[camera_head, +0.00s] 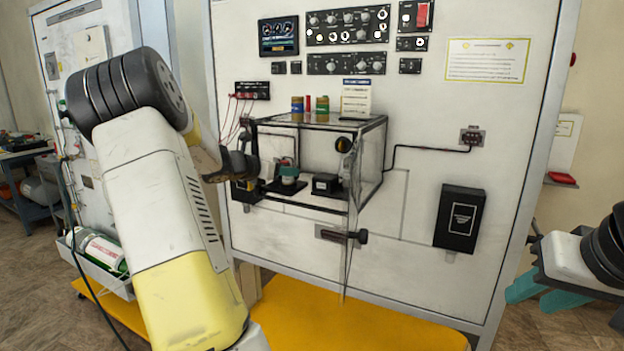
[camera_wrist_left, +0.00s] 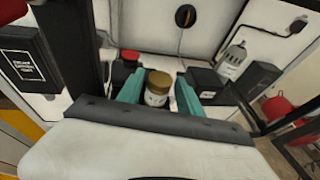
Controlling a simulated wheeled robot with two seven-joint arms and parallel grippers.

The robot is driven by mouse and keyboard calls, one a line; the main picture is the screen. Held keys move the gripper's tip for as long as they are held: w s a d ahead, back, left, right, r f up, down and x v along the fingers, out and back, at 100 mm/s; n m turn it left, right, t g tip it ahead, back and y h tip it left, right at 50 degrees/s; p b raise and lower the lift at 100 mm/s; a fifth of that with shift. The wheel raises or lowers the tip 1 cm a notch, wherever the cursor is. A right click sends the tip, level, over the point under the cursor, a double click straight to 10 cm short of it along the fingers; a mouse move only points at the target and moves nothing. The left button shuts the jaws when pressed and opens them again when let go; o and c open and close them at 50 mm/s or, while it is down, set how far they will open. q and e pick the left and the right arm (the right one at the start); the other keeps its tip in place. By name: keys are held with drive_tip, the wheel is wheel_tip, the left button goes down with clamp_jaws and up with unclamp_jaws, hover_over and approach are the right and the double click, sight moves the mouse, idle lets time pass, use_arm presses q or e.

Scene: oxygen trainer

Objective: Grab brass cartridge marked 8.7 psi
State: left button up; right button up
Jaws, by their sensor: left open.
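A cartridge with a brass-coloured cap (camera_wrist_left: 158,84) and a pale body stands between the two teal fingers of my left gripper (camera_wrist_left: 158,95) in the left wrist view. The fingers are open, one on each side of it, and I cannot tell whether they touch it. Its marking is too small to read. In the head view my left arm reaches to the left side of the clear box, and the teal fingertips (camera_head: 287,171) show inside it. My right gripper (camera_head: 541,293) is at the lower right, its teal fingers apart and empty.
The clear box (camera_head: 375,160) is on the white panel. A black device (camera_head: 326,183) stands inside, right of the fingers. Several small coloured containers (camera_head: 322,105) stand on its top. A red cap (camera_wrist_left: 130,56) is close beside the left finger. A black box (camera_head: 460,218) hangs at right.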

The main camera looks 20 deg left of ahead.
use_arm(q)
clamp_jaws()
drive_tip(key=shift+r, duration=0.15)
